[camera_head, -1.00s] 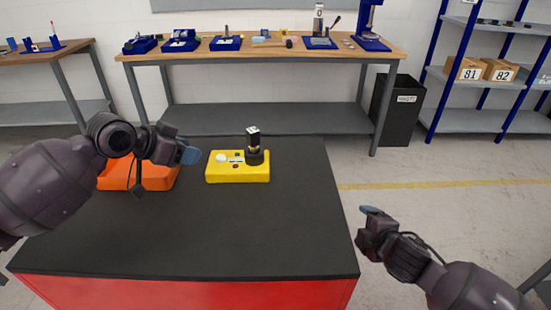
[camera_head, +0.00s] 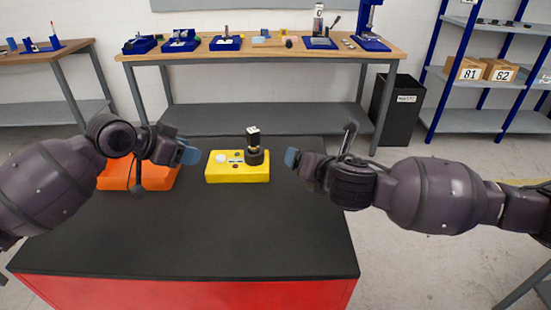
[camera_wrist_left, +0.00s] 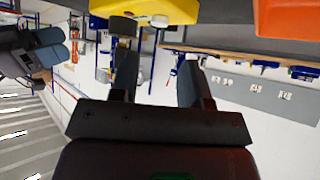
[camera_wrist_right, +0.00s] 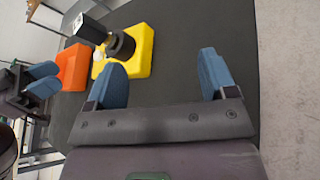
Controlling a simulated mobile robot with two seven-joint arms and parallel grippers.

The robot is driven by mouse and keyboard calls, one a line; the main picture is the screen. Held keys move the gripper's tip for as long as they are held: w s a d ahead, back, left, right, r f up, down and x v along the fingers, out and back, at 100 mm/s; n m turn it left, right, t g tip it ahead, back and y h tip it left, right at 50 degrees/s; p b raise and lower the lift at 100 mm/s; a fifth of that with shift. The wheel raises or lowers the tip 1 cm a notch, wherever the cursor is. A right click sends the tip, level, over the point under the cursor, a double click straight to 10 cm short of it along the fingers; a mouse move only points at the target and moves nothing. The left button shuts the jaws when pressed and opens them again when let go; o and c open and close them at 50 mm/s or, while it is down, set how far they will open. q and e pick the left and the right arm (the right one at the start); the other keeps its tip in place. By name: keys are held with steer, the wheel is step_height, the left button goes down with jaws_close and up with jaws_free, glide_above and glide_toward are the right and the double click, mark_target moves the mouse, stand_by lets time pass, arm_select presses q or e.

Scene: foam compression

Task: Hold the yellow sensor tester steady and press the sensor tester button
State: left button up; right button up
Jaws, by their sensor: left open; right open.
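The yellow sensor tester (camera_head: 238,173) sits on the black top of the red cabinet. It carries a white round button (camera_head: 221,157) on its left and a black upright cylinder (camera_head: 254,148) on its right. My left gripper (camera_head: 188,152) is open and empty, above and left of the tester, near the orange box. My right gripper (camera_head: 291,160) is open and empty, just right of the tester and apart from it. The tester also shows in the left wrist view (camera_wrist_left: 150,10), past the open fingers, and in the right wrist view (camera_wrist_right: 138,62).
An orange box (camera_head: 150,178) stands left of the tester, partly behind my left gripper. The front of the black cabinet top (camera_head: 200,235) is clear. A workbench (camera_head: 270,48) with blue fixtures, a dark bin (camera_head: 398,110) and shelves with cardboard boxes stand behind.

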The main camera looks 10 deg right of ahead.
mark_target(256, 152)
steer(key=a+r+n+y, duration=0.1)
steer(key=a+n+y, duration=0.1)
steer(key=a+n, duration=0.5)
steer(key=shift+g, duration=0.4)
steer(key=x, duration=1.1)
steer(key=shift+w+a+r, duration=0.15)
steer(key=shift+w+r, duration=0.05)
steer(key=shift+w, duration=0.05)
steer(key=shift+c, duration=0.4)
steer(key=c, duration=1.2)
arm_select(q)
jaws_close()
steer(key=shift+r, duration=0.1)
